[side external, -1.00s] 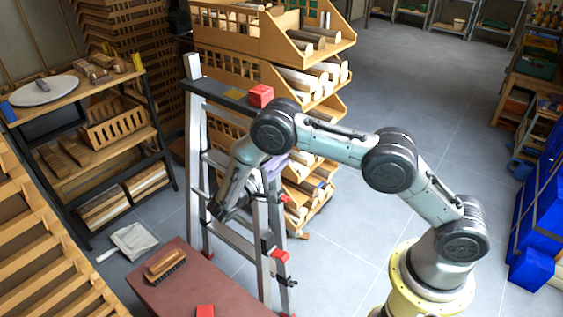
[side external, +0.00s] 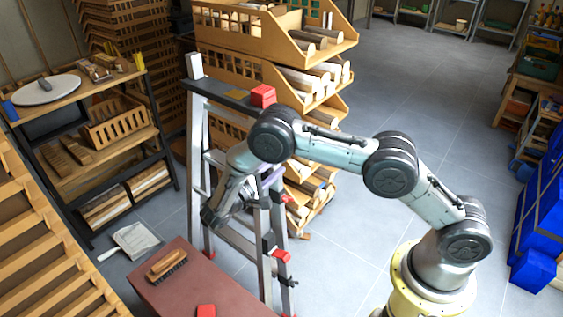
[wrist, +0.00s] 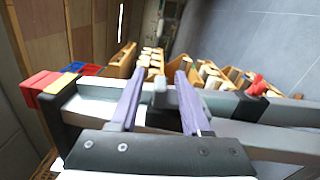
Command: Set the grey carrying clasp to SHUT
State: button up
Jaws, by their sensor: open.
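A grey folding step-ladder frame with a dark top (side external: 225,95) stands in the middle of the side external view. My gripper (side external: 268,180) is at its right-hand rails, partly hidden behind my arm. In the wrist view, my gripper (wrist: 158,82) is open, with its two purple fingers apart over a light grey rail (wrist: 225,105).
A wooden rack with logs (side external: 310,75) stands close behind the ladder. A red block (side external: 263,95) is at the ladder's top. A reddish bench (side external: 210,285) with a brush (side external: 167,265) is in front. Open floor (side external: 400,100) lies to the right.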

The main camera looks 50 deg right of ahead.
jog(key=a, duration=1.1)
jog(key=shift+a, duration=0.15)
